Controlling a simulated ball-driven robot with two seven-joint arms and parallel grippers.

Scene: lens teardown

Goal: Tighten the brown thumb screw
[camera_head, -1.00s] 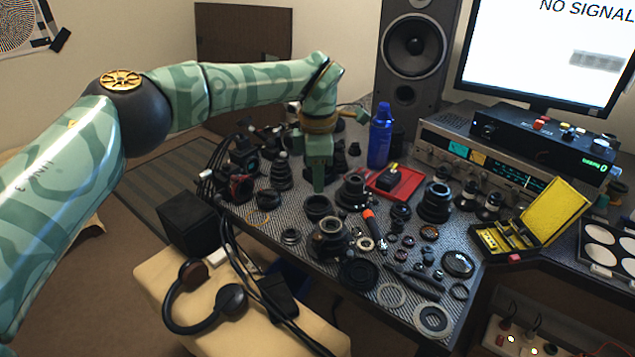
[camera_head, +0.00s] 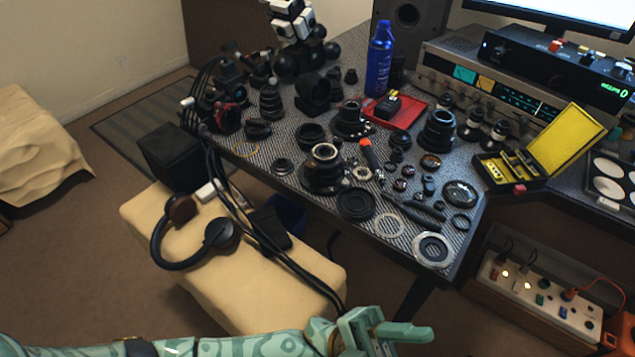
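I cannot pick out a brown thumb screw in this view. A black clamp-like device with red parts (camera_head: 226,119) stands at the left end of the desk, and its small details are too small to tell. My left gripper (camera_head: 390,331) is low at the bottom edge, in front of the desk and apart from everything on it. A green finger points right; whether the gripper is open or shut is unclear. My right gripper is not in view.
The patterned desk (camera_head: 262,183) is crowded with lens parts, rings and tools. A blue bottle (camera_head: 379,62), a red tray (camera_head: 408,116) and a yellow case (camera_head: 566,140) stand among them. A cream bench (camera_head: 150,212) with headphones (camera_head: 221,236) stands in front.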

